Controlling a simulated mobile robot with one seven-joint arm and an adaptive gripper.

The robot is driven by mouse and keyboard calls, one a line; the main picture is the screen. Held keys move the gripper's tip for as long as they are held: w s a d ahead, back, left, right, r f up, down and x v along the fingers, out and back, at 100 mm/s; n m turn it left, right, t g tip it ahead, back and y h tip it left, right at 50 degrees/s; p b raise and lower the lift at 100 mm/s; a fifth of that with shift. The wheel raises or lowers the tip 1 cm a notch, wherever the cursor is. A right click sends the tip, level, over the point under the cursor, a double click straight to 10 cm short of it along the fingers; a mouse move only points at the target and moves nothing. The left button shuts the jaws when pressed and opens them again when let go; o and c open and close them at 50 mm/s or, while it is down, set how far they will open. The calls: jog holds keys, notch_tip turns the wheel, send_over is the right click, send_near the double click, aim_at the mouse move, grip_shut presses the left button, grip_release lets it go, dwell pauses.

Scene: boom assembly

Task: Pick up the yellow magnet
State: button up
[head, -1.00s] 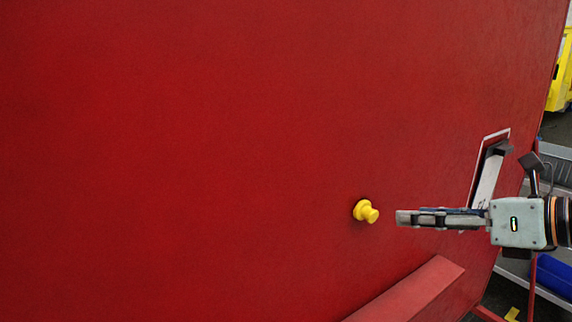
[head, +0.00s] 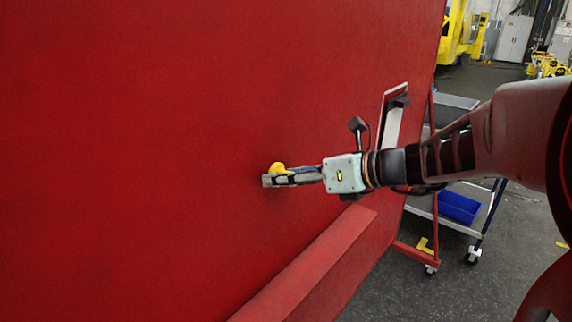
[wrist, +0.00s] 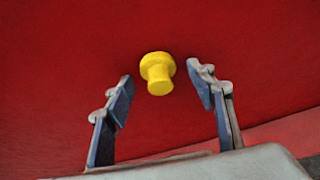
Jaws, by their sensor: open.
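The yellow magnet (wrist: 158,73) sits on the large red panel (wrist: 50,50), a round flange with a narrower knob standing out from it. In the wrist view it lies between and slightly beyond the fingertips of my gripper (wrist: 160,84), with a gap on each side. The fingers are open and empty. In the head view my gripper (head: 268,180) reaches in from the right and partly hides the magnet (head: 278,168), whose yellow top shows above the fingers.
A red ledge (head: 310,262) juts from the panel below my gripper. A framed slot (head: 393,122) is in the panel to the right. A cart with a blue bin (head: 458,207) stands beyond the panel's right edge. The panel's left part is bare.

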jog(key=shift+c, duration=0.4)
jog(key=c, duration=1.1)
jog(key=shift+r, duration=0.15)
